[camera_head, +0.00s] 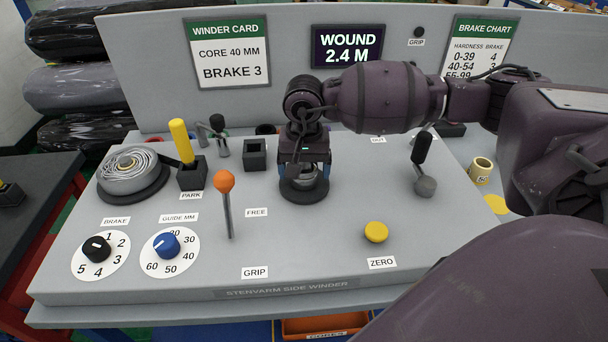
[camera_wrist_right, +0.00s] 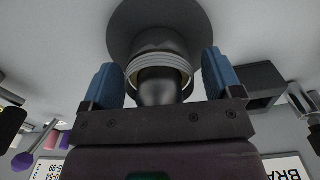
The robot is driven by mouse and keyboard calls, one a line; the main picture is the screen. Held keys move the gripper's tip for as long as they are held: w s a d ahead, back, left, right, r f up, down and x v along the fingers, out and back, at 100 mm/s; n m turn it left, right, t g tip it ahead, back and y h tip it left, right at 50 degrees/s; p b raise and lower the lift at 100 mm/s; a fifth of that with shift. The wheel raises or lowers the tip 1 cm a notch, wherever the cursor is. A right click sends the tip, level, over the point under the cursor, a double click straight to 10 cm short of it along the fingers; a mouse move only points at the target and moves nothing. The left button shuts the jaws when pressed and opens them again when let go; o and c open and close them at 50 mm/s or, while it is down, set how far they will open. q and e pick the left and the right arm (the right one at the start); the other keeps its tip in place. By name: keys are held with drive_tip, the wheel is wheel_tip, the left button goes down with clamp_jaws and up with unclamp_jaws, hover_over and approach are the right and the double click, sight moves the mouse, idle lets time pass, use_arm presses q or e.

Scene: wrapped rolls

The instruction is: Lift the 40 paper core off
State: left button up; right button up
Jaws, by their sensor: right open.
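My right gripper (camera_head: 304,178) points down over the spindle on the winder's deck. In the right wrist view its two blue fingers (camera_wrist_right: 160,82) stand open on either side of a core with pale windings (camera_wrist_right: 160,62), with a gap on each side. A thin yellowish edge shows inside the windings, around the grey spindle (camera_wrist_right: 160,88). The dark round flange (camera_head: 303,193) sits below. In the head view the gripper hides most of the core, and no size mark on it can be read. My left gripper is not in view.
An orange-knobbed lever (camera_head: 225,183) and a black square socket (camera_head: 255,154) stand left of the spindle. A yellow handle (camera_head: 181,141) stands at PARK beside a wound roll (camera_head: 134,172). A black-handled crank (camera_head: 422,165) and yellow button (camera_head: 376,232) are to the right, beyond them a yellow ring (camera_head: 481,171).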

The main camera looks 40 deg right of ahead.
drive_tip(key=c, duration=1)
drive_tip(key=shift+r, duration=0.1)
wheel_tip(320, 180, up, 20)
drive_tip(key=shift+f+p, duration=0.1)
drive_tip(key=shift+p, duration=0.4)
drive_tip(key=shift+r, duration=0.25)
